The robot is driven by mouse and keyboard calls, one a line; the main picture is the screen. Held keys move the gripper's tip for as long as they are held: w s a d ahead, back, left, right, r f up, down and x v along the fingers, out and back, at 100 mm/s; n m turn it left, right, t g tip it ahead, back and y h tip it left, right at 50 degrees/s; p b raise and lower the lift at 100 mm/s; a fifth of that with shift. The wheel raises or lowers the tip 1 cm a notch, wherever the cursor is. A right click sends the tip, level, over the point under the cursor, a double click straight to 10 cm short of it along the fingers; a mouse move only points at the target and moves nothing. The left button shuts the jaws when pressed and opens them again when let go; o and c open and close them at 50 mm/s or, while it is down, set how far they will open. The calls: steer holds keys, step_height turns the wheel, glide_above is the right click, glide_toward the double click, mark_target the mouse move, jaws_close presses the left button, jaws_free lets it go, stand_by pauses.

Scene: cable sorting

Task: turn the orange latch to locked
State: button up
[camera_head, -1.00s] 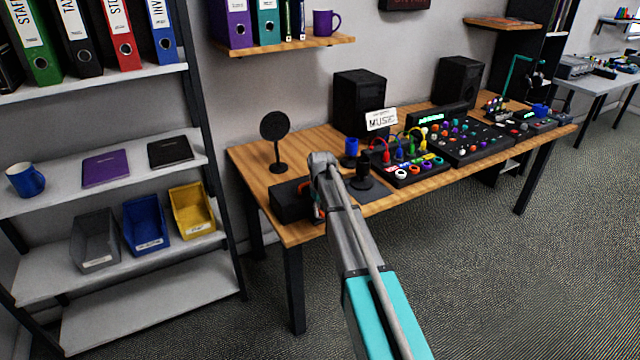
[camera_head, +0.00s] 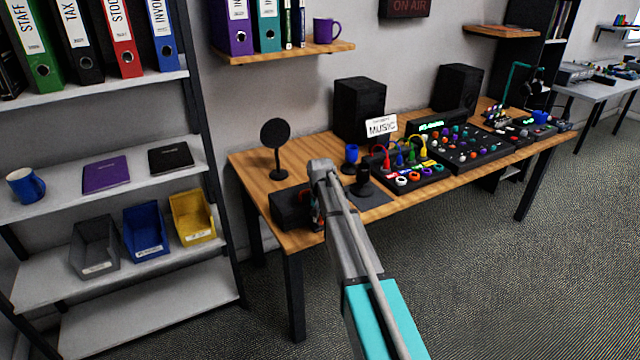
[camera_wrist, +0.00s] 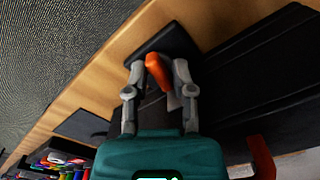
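The orange latch (camera_wrist: 157,72) stands up from a black base (camera_wrist: 168,45) in the wrist view. My gripper (camera_wrist: 159,68) has one finger on each side of it. The fingers are apart, with a visible gap on the left of the latch; the right finger is close to it, and I cannot tell whether they touch. In the head view a black box (camera_head: 289,207) sits at the near left of the wooden desk (camera_head: 250,162). My arm hides most of the gripper and latch there.
A second orange-red piece (camera_wrist: 262,157) shows at the lower right of the wrist view, beside a large dark panel (camera_wrist: 270,75). In the head view, a round black disc on a stand (camera_head: 275,135), a blue cup (camera_head: 351,155) and a black microphone-like stand (camera_head: 363,180) are close to my arm.

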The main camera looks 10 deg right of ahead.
mark_target(320, 219)
steer(key=m, duration=0.4)
steer(key=shift+a, duration=0.1)
step_height(320, 219, up, 14)
steer(key=p, duration=1.3)
steer(key=shift+p, duration=0.4)
steer(key=shift+f, duration=0.1)
steer(key=shift+o, duration=1.4)
steer(key=shift+n, duration=1.6)
steer(key=shift+f, duration=0.1)
step_height(320, 219, down, 14)
steer(key=b, duration=1.3)
steer(key=shift+r+b, duration=0.2)
steer(key=shift+b, duration=0.2)
